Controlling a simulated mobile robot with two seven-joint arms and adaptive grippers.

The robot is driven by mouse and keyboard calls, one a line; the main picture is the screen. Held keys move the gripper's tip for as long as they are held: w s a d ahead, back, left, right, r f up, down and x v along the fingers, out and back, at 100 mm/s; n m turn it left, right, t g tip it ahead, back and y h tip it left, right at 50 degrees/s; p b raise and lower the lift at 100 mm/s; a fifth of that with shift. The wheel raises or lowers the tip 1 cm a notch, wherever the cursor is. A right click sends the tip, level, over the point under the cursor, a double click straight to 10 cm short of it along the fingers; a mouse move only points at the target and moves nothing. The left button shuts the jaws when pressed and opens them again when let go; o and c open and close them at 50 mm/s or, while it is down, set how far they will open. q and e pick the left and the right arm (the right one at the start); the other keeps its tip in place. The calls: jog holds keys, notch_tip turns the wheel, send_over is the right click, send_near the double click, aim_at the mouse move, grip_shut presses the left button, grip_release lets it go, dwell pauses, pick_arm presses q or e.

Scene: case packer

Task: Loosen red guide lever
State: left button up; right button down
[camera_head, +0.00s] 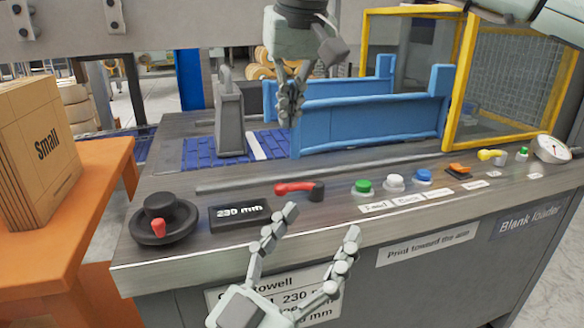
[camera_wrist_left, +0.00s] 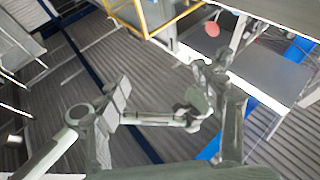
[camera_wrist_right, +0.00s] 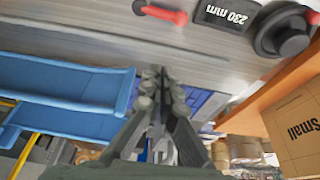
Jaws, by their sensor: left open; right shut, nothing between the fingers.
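The red guide lever (camera_head: 295,187) lies along the top of the console, with a dark pivot at its right end. It also shows at the top of the right wrist view (camera_wrist_right: 165,14). My left gripper (camera_head: 314,230) is open and empty, with its fingers in front of and below the lever, apart from it. In its own wrist view the left gripper (camera_wrist_left: 163,85) is spread over blurred machinery. My right gripper (camera_head: 291,98) is shut and empty above the blue guide, behind the lever. Its closed fingers also show in the right wrist view (camera_wrist_right: 160,85).
A black hand wheel (camera_head: 180,215) with a red knob and a 230 mm display (camera_head: 240,213) are left of the lever. Green (camera_head: 363,187), white and blue buttons are to its right. Blue guide walls (camera_head: 375,122) and a yellow-framed guard (camera_head: 461,75) stand behind. A Small carton (camera_head: 45,150) is at left.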

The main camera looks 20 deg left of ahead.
jog(key=b+x, duration=0.1)
jog(key=x, duration=0.8)
jog(key=shift+f+b, duration=0.2)
jog(key=shift+b, duration=0.1)
jog(key=shift+s+d+f+b, duration=0.25)
jog(key=shift+s+d, duration=0.1)
jog(key=shift+s, duration=0.15)
jog(key=shift+s+d+f+b, duration=0.2)
jog(key=shift+s+d+f, duration=0.15)
jog(key=shift+s, duration=0.15)
pick_arm(q)
jog(key=shift+s+a+r+t+h, duration=0.15)
jog(key=shift+s+a+r+t, duration=0.3)
jog(key=shift+r+t, duration=0.3)
jog(key=shift+s+a+r+t+h, duration=0.1)
jog(key=shift+s+a+r+t, duration=0.15)
jog(key=shift+s+r+t, duration=0.4)
jog(key=shift+s+a+r+t+h, duration=0.15)
jog(key=shift+s+a+r+t, duration=0.2)
jog(key=shift+r+t, duration=0.5)
pick_arm(e)
jog(key=shift+s+d, duration=0.3)
jog(key=shift+s, duration=0.2)
pick_arm(q)
jog(key=shift+w+a+f, duration=0.1)
pick_arm(e)
jog(key=shift+d, duration=0.1)
